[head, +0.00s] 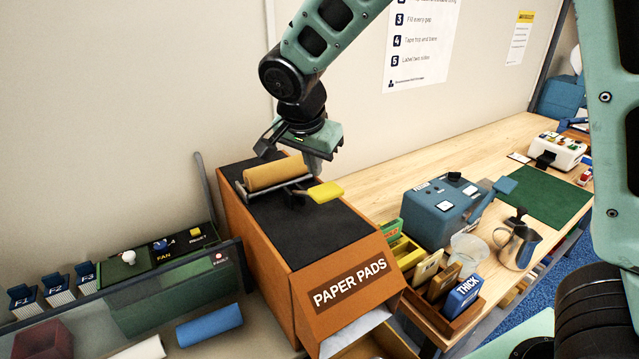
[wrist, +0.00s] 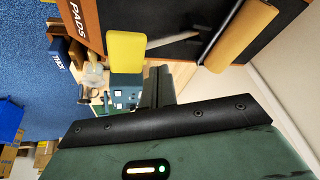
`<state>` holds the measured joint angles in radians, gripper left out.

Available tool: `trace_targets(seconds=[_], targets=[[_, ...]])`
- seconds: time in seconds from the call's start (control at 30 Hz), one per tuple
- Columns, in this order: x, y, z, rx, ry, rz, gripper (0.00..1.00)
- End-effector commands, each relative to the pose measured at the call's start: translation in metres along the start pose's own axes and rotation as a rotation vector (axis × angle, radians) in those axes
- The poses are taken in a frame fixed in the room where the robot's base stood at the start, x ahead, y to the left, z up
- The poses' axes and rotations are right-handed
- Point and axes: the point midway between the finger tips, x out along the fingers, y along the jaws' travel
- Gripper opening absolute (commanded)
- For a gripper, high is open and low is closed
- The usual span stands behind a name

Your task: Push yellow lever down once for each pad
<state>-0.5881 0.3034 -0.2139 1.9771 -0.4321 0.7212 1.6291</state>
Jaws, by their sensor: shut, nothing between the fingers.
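The orange paper pads dispenser (head: 285,262) stands on the bench with a black top and a tan roll in a bracket. The yellow lever (head: 326,192) sticks out to the right over the black top, beside the roll. In the wrist view the yellow lever (wrist: 126,52) is ahead of my gripper, with its dark rod running to the roll. My gripper (head: 312,166) is above the dispenser's top, behind the lever in the head view. In the wrist view my gripper's fingers (wrist: 158,86) are together and empty, apart from the lever. A white pad edge (head: 352,336) shows at the dispenser's front opening.
A blue machine (head: 440,208) with a lever stands right of the dispenser. A wooden rack of coloured packs (head: 445,300), a metal jug (head: 516,246) and a green mat (head: 540,190) are on the bench. A fan control panel (head: 160,258) and blue roll (head: 210,325) are at left.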

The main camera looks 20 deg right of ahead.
Motion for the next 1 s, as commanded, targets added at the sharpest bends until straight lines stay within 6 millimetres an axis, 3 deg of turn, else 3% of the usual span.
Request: trace_targets(seconds=[1.0], targets=[[0.0058, 0.0045, 0.0044, 0.0, 0.0, 0.0, 0.0]])
